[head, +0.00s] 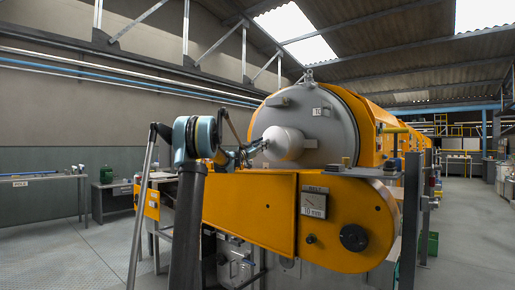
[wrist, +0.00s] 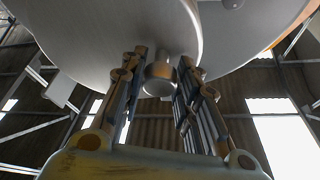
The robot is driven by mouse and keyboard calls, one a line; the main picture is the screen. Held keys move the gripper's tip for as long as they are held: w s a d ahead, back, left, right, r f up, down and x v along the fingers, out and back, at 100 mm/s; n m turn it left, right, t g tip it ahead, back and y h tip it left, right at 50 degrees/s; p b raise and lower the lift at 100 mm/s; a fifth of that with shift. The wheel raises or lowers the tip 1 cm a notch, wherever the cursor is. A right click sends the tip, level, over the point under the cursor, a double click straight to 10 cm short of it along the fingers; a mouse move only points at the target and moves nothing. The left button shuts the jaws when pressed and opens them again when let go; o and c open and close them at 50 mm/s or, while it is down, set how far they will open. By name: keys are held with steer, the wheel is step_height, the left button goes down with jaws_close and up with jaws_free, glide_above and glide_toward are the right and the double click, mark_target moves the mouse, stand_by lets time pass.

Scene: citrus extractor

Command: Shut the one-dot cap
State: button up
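A pale round cap-like piece (head: 284,143) sticks out from the grey round end (head: 335,122) of the orange machine in the head view. In the wrist view it is a broad grey disc (wrist: 115,28) with a small round knob (wrist: 160,79) in front. My gripper (head: 256,147) is close in front of this piece. In the wrist view its two fingers (wrist: 163,62) stand on either side of the knob. I cannot tell whether they touch it. No dot shows clearly on the piece; a small plate (head: 320,112) on the grey end is too small to read.
A workbench (head: 110,195) is at the left. The floor at left (head: 60,245) and far right (head: 465,235) is clear.

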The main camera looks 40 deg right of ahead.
steer(key=shift+o, duration=1)
steer(key=shift+a, duration=0.1)
steer(key=shift+s, duration=0.1)
steer(key=v, duration=1.2)
